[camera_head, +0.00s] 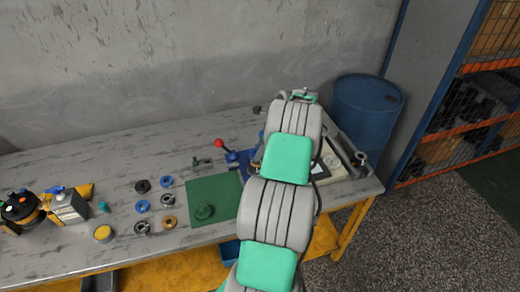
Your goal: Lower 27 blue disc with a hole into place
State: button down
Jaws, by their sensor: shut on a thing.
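My arm rises through the middle of the view, and its links cover the part of the table behind them. My gripper is hidden behind these links, so neither its fingers nor anything in them shows. Two small blue rings with holes lie on the grey table left of the green mat, one farther back (167,182) and one nearer the left (142,206). I cannot tell whether either is the numbered disc. A blue fixture with a red-knobbed lever (220,144) stands behind the mat, partly covered by my arm.
The green mat (222,193) holds a round green piece (204,212). Black, metallic and bronze-coloured rings lie near the blue ones. A blue barrel (368,105) stands behind the right end. The table's back left is clear.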

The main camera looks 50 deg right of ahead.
jog(key=shift+c, duration=1.1)
grip_release()
jog(key=shift+r, duration=2.45)
